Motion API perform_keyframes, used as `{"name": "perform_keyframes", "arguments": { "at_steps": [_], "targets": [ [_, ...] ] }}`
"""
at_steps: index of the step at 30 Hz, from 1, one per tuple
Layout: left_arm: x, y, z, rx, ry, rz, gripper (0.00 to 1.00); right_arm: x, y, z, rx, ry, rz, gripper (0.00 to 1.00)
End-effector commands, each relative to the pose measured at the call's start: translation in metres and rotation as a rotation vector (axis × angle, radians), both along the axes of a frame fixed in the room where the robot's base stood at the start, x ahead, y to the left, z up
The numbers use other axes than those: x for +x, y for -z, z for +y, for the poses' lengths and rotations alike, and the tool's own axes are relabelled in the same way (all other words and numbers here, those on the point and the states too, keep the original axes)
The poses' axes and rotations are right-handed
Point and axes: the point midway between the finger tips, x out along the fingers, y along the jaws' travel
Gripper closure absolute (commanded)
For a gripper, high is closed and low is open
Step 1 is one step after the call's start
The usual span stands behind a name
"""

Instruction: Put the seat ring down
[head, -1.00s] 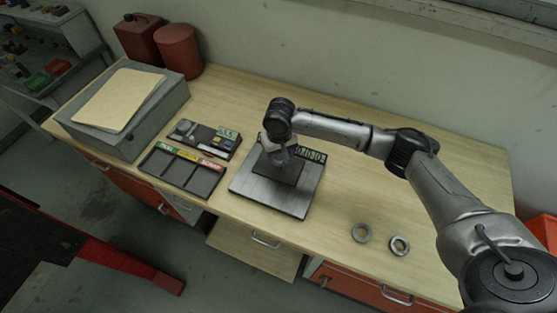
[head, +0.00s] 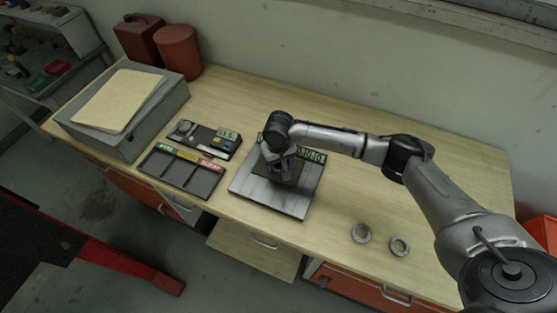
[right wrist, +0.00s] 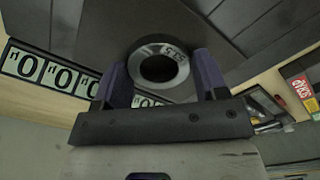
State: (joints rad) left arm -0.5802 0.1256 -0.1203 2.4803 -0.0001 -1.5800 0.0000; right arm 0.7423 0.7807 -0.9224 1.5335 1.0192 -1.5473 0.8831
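The seat ring (right wrist: 178,56) is a grey metal ring with a marking on its face. In the right wrist view it sits between the two fingers of my right gripper (right wrist: 160,80), which meet its sides. In the head view my right gripper (head: 277,168) points down over the grey weighing plate (head: 291,204), above its dark raised middle. The ring is hidden there by the gripper and wrist. The plate's display (right wrist: 40,72) shows zeros. Whether the ring touches the plate is unclear. My left gripper is not in view.
Two loose rings, one (head: 361,233) and another (head: 399,245), lie at the bench's front right. A tray (head: 180,172) with coloured labels and a gauge box (head: 212,139) stand left of the plate. A grey case (head: 145,133) and red cans (head: 180,52) are farther left.

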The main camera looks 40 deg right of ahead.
Motion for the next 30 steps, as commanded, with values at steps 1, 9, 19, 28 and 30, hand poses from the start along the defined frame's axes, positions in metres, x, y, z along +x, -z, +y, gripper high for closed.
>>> {"name": "perform_keyframes", "arguments": {
  "at_steps": [1,9,19,28,30],
  "targets": [
    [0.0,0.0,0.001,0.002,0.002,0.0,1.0,0.0,0.0,0.0,0.0,0.0,0.0,0.29],
    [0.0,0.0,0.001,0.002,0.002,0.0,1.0,0.0,0.0,0.0,0.0,0.0,-0.001,0.14],
    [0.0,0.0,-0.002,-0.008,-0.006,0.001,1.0,0.001,-0.02,0.0,0.0,-0.001,-0.004,0.14],
    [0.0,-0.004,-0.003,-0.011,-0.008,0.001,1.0,0.001,-0.076,0.0,0.001,0.001,-0.004,0.14],
    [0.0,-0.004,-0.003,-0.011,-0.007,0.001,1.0,0.001,-0.087,0.0,0.001,0.0,-0.003,0.14]
  ]
}}
